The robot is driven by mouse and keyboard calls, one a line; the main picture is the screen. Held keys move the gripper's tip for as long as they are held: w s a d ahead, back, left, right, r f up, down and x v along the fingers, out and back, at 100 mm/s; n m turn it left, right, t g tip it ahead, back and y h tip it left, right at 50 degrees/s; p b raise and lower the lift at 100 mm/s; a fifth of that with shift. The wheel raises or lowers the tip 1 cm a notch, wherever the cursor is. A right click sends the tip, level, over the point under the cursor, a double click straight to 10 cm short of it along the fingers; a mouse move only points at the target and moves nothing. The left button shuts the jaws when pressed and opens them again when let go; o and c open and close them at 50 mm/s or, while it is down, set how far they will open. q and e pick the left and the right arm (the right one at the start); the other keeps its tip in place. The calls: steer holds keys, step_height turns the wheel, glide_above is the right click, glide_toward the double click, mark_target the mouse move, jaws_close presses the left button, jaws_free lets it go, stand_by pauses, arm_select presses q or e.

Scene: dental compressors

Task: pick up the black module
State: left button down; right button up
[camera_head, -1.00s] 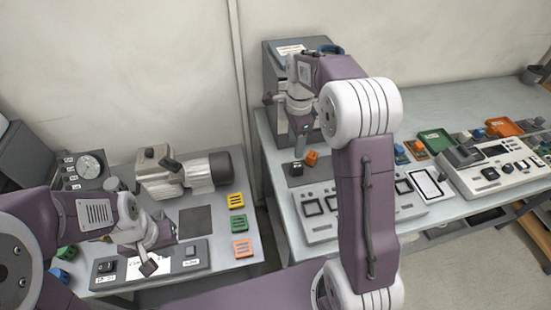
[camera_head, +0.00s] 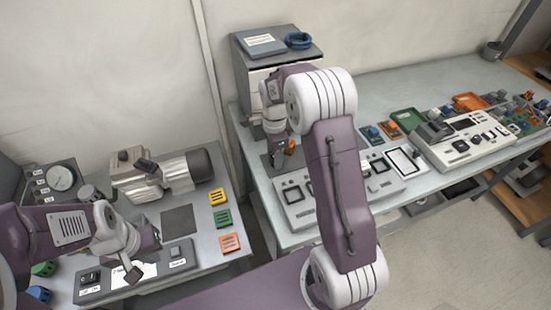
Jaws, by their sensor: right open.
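The black module (camera_head: 279,160) is a small dark block on a dark mat at the left end of the right table, and it is largely hidden by my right gripper. A small orange block (camera_head: 291,146) stands right beside it. My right gripper (camera_head: 275,150) is open and points down at the black module, with its fingers at or just above it. Whether they touch it I cannot tell. My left gripper (camera_head: 153,237) is over the left table, near the labelled switch panel. Its fingers are too small and edge-on to read.
A grey cabinet (camera_head: 276,60) with a blue ring on top stands behind my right gripper. A panel with square frames (camera_head: 297,203) lies in front. The left table holds a motor-like compressor (camera_head: 160,175), a gauge box (camera_head: 55,182) and coloured tiles (camera_head: 222,217).

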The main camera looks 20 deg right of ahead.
steer(key=shift+s+r, duration=0.1)
jaws_close()
